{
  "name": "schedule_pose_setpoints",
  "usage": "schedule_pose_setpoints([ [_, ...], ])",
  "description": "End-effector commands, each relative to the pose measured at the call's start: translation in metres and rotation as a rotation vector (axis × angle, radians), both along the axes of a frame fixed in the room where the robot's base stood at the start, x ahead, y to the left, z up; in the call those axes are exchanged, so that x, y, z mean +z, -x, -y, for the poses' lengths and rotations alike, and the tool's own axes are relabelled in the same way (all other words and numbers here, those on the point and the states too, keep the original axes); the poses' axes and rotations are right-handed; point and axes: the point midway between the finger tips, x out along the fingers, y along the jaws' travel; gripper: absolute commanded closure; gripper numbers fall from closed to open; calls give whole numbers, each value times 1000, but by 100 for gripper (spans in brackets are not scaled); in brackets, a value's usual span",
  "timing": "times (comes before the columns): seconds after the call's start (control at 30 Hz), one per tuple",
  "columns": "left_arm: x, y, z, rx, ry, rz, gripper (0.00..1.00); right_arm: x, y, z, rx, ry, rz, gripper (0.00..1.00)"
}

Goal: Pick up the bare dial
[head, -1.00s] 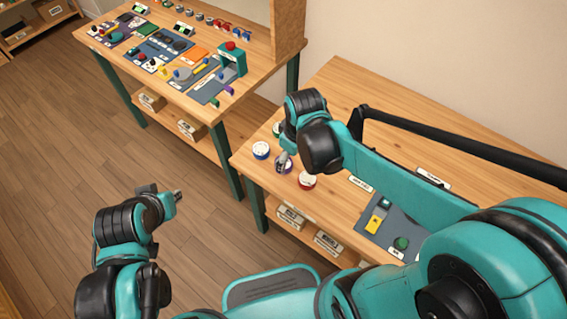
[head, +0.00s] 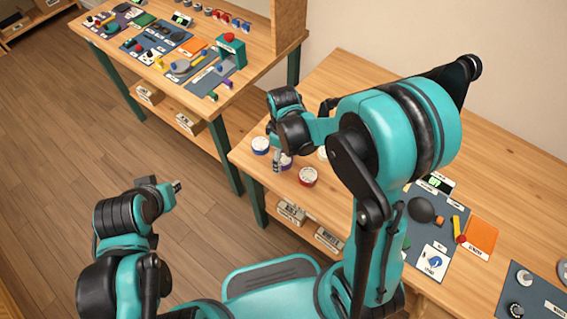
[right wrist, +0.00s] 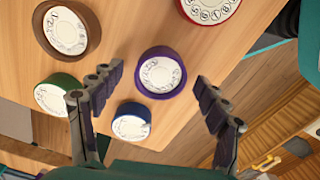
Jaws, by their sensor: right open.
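Several round dials with white faces and coloured rims lie on the near table (head: 345,95). In the right wrist view they are a purple-rimmed dial (right wrist: 161,72), a blue one (right wrist: 131,121), a green one (right wrist: 58,94), a brown one (right wrist: 67,30) and a red one (right wrist: 210,8). I cannot tell which one is called bare. My right gripper (right wrist: 158,80) is open and empty, with the purple dial between its fingertips in the picture. In the head view my right gripper (head: 277,162) is beside the purple dial (head: 287,162). My left gripper (head: 178,187) is over the floor, away from the table.
The blue dial (head: 260,145) and red dial (head: 308,176) stand close on either side of the purple one. Dark mats with parts (head: 424,212) lie farther right. Another table (head: 255,75) holds several devices. Wooden floor (head: 60,190) is clear at left.

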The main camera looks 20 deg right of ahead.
Motion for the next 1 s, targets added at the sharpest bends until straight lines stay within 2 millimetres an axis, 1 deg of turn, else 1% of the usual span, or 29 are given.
schedule_pose_setpoints([
  [0.03,-3,0,0,0,0,0,81,-5,0,0,0,0,0,25],
  [0.23,-1,0,0,0,0,0,81,-4,0,0,0,0,0,25],
  [0.27,-1,0,0,0,0,0,81,-4,0,0,0,0,0,33],
  [0.3,-1,0,0,0,0,0,81,-4,0,0,-1,0,0,43],
  [0.37,-1,0,0,0,0,0,81,-4,0,0,-1,0,0,59],
  [0.4,-1,0,0,0,0,0,81,-4,0,0,-1,0,0,70],
  [0.43,-1,0,0,0,0,0,81,-4,0,0,-1,0,0,78],
  [0.47,-1,0,0,0,0,0,81,-4,0,0,-1,0,0,82],
  [0.83,0,0,0,0,0,0,81,-2,0,0,-1,0,0,82],
  [0.93,3,0,0,0,0,0,81,3,0,0,-1,0,0,82],
  [1.0,7,0,0,0,0,0,81,10,0,0,-1,0,0,82],
])
